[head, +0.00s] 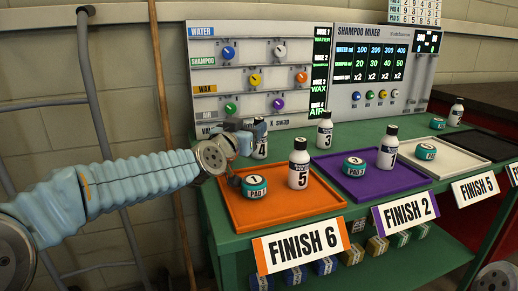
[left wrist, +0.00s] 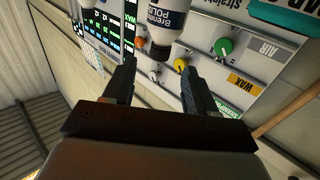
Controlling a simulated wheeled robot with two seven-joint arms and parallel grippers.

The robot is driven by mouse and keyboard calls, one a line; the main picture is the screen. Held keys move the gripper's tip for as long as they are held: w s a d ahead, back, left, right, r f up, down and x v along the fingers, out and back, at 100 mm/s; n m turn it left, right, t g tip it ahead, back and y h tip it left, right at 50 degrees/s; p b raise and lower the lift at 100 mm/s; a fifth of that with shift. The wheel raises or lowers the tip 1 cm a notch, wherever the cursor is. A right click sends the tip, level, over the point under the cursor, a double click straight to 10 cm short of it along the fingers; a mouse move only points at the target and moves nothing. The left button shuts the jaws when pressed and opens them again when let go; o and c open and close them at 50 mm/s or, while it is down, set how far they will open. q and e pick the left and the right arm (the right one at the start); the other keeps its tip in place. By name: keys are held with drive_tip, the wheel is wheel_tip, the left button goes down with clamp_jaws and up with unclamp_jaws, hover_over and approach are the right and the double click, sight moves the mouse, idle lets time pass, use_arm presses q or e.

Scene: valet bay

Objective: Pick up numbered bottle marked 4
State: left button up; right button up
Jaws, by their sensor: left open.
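The white bottle marked 4 (head: 261,148), with a black cap, stands on the green bench at the back left, in front of the panel. My left gripper (head: 242,150) is just left of it in the head view and hides part of its left side. The gripper is open and holds nothing. In the left wrist view, a white bottle with a dark cap (left wrist: 160,50) shows ahead, between the lines of the two open fingers (left wrist: 159,68). Its label shows lettering but no number, and I cannot tell whether the fingers flank it. My right gripper is out of view.
Bottle 5 (head: 298,174) and a teal pad tin (head: 255,187) stand on the orange tray (head: 270,218), close to my gripper. Bottle 3 (head: 325,133) stands farther right at the back. A purple tray (head: 365,190) holds another tin and bottle. The control panel (head: 262,72) rises behind.

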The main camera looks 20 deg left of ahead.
sight(257, 121)
use_arm(q)
drive_tip(key=shift+w+d+r, duration=0.1)
drive_tip(key=shift+w, duration=0.4)
drive_tip(key=w, duration=0.2)
drive_tip(key=w+p, duration=0.2)
drive_tip(key=w, duration=0.1)
drive_tip(key=shift+w+d, duration=0.35)
clamp_jaws()
